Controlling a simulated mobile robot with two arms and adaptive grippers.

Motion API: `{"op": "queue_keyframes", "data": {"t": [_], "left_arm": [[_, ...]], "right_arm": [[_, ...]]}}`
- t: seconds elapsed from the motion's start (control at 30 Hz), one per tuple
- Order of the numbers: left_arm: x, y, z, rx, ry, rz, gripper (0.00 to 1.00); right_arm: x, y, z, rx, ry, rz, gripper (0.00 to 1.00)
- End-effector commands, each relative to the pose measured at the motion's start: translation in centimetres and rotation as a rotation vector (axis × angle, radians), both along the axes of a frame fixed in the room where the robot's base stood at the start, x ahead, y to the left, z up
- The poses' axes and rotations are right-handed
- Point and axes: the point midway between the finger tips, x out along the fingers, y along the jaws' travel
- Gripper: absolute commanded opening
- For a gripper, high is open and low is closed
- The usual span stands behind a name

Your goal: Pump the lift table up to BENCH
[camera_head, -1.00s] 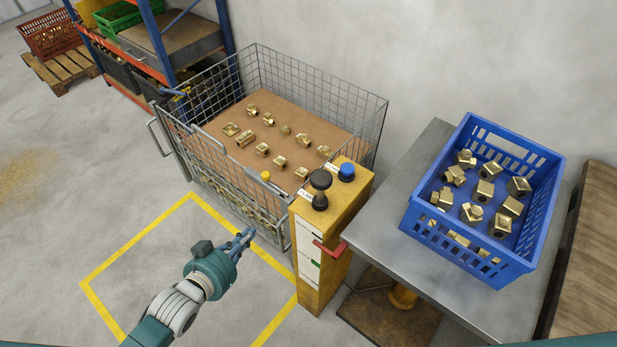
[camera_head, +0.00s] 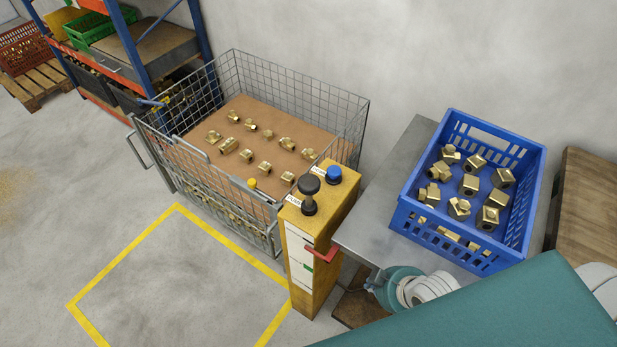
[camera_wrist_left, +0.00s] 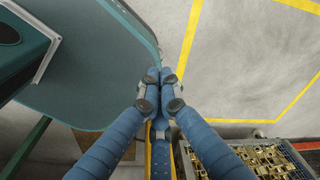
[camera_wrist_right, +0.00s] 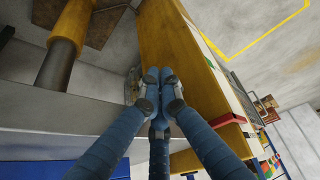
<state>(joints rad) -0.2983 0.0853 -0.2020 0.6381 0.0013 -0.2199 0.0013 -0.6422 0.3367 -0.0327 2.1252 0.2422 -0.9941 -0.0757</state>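The lift table (camera_head: 291,146) is a brown board bearing several brass fittings inside a wire cage. A yellow post (camera_head: 328,222) stands at the cage's front right corner. On its top are a black-knobbed lever (camera_head: 309,190) and a blue knob (camera_head: 334,174). A red pointer (camera_head: 322,252) is beside a white scale with a green mark; its writing is too small to read. My right gripper (camera_head: 373,285) is low, right of the post, by the bench edge; its fingers are together and empty in the right wrist view (camera_wrist_right: 159,76). My left gripper (camera_wrist_left: 160,76) shows only in its wrist view, shut and empty.
A grey bench (camera_head: 372,213) right of the post carries a blue crate (camera_head: 400,221) of brass fittings. Shelving (camera_head: 158,75) stands behind the cage at left. A yellow floor outline (camera_head: 122,255) encloses clear floor in front.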

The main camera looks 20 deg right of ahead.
Motion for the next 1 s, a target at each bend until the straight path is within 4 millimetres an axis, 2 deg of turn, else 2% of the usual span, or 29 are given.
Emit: {"op": "queue_keyframes", "data": {"t": [0.03, 0.3, 0.33, 0.37, 0.47, 0.57, 0.67, 0.9, 1.0], "left_arm": [[-0.4, -0.1, 0.2, 0.000, 0.007, 0.000, 0.00], [-1.1, -0.2, 0.7, 0.000, 0.019, 0.001, 0.00], [-1.2, -0.2, 0.7, -0.001, 0.021, 0.001, 0.00], [-1.1, -0.2, 0.6, 0.000, 0.019, 0.001, 0.00], [-1.1, -0.2, 0.6, 0.000, 0.019, 0.001, 0.00], [-1.1, -0.2, 0.6, 0.000, 0.019, 0.001, 0.00], [-1.1, -0.2, 0.6, 0.000, 0.019, 0.001, 0.00], [-1.1, -0.2, 0.6, 0.000, 0.019, 0.001, 0.00], [-1.1, -0.2, 0.6, 0.000, 0.019, 0.001, 0.00]], "right_arm": [[0.2, 0.2, 2.1, 0.002, -0.021, 0.022, 0.00], [0.1, 2.6, 11.5, 0.025, -0.107, 0.143, 0.00], [0.0, 2.8, 12.3, 0.026, -0.117, 0.160, 0.00], [0.2, 2.4, 12.0, 0.031, -0.134, 0.177, 0.00], [1.1, 2.1, 13.2, 0.061, -0.206, 0.238, 0.00], [2.2, 2.1, 15.0, 0.099, -0.288, 0.294, 0.00], [3.4, 2.3, 17.4, 0.146, -0.379, 0.349, 0.00], [7.4, 3.3, 25.3, 0.288, -0.624, 0.423, 0.00], [8.8, 3.6, 27.9, 0.333, -0.698, 0.423, 0.00]]}}
